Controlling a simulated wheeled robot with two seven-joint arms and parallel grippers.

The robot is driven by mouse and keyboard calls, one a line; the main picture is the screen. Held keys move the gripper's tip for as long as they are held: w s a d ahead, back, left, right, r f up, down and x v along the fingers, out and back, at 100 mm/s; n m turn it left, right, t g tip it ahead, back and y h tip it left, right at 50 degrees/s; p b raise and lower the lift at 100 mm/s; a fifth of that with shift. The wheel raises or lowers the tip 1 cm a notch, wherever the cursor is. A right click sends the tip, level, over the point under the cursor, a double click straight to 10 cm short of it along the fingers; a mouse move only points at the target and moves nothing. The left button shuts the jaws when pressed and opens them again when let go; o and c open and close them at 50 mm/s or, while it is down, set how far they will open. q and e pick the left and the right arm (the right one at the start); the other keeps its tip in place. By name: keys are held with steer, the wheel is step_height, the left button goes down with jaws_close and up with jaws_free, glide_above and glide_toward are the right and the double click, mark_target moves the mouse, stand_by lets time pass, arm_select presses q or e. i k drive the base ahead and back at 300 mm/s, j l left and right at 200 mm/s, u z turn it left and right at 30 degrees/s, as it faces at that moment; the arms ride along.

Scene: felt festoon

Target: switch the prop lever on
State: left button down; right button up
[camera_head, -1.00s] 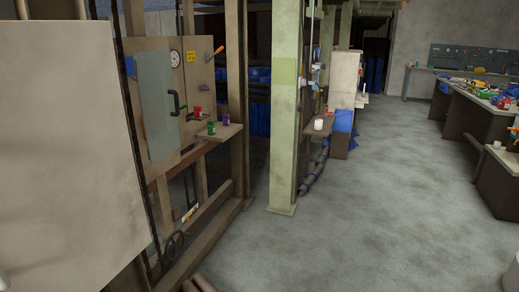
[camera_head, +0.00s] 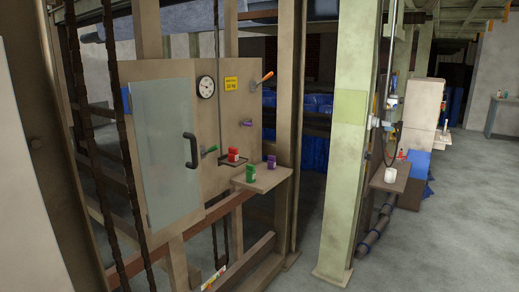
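A beige panel board (camera_head: 228,150) stands at the left of centre in the head view. A lever with an orange handle (camera_head: 264,77) sticks out at its upper right, tilted up to the right. A purple knob (camera_head: 246,124) is near the right edge. I cannot tell from the picture which one is the prop lever. Neither of my grippers is in view.
A small shelf (camera_head: 262,181) juts from the panel with a green jar (camera_head: 250,174) and a purple jar (camera_head: 271,162). A red jar (camera_head: 233,155) stands behind. A pale green post (camera_head: 347,150) rises right of the panel. The floor (camera_head: 450,240) is clear at the right.

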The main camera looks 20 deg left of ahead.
mark_target(216, 147)
steer(key=i, duration=1.3)
steer(key=i+u, duration=0.15)
steer(key=k, duration=0.05)
